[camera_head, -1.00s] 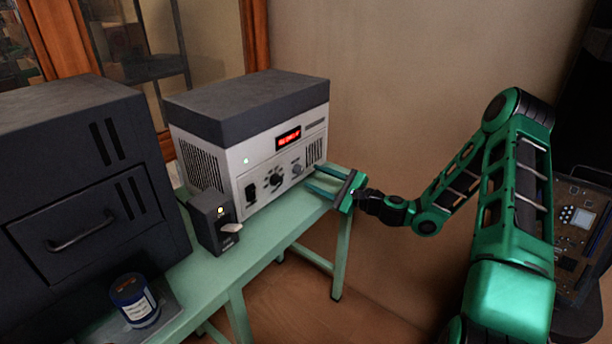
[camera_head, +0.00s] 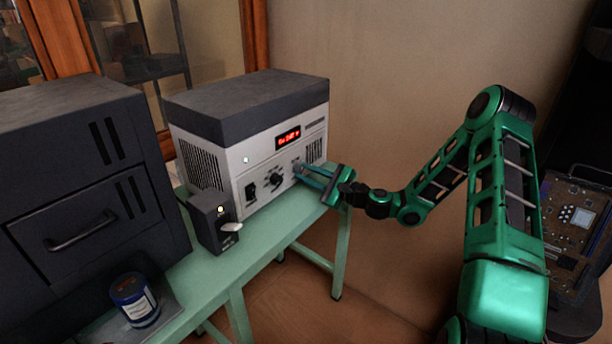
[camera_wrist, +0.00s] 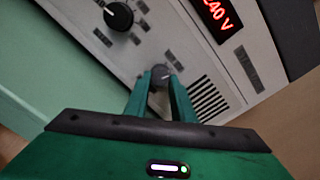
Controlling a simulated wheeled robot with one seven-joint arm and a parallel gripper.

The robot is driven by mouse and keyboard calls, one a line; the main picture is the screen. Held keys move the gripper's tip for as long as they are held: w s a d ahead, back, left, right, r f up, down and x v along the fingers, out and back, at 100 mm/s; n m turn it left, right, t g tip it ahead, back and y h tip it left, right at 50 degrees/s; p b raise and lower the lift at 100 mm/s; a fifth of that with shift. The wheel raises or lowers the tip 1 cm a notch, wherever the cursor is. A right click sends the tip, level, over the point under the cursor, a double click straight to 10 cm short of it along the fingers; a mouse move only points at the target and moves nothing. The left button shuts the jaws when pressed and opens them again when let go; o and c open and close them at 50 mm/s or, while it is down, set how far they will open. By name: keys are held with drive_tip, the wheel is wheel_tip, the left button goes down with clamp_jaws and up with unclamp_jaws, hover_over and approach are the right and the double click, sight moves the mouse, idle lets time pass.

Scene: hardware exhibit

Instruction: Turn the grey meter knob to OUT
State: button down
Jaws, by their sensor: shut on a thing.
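The grey meter knob (camera_wrist: 160,73) is on the right part of the white meter's front panel, right of a black knob. In the wrist view it sits between my fingertips. My gripper (camera_wrist: 163,80) is shut on the knob; in the head view my gripper (camera_head: 302,172) reaches in from the right against the panel. The fingers hide much of the knob and its markings, so I cannot read where it points. The meter (camera_head: 236,163) has a dark top and a lit red display (camera_head: 288,138); in the wrist view the display (camera_wrist: 218,14) shows "240 V" in part.
The black knob (camera_head: 276,180) and a black switch (camera_head: 251,193) are left of the grey knob. A small dark box with a lever (camera_head: 211,222), a blue jar (camera_head: 134,300) and a dark cabinet (camera_head: 78,180) stand further left. The green table (camera_head: 281,215) has bare surface in front of the meter.

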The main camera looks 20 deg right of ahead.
drive_tip(key=shift+n, duration=0.3)
drive_tip(key=n, duration=0.3)
drive_tip(key=shift+n, duration=2.1)
drive_tip(key=c, duration=1.5)
unclamp_jaws()
drive_tip(key=v, duration=1)
drive_tip(key=shift+s+d, duration=0.25)
drive_tip(key=shift+s, duration=0.1)
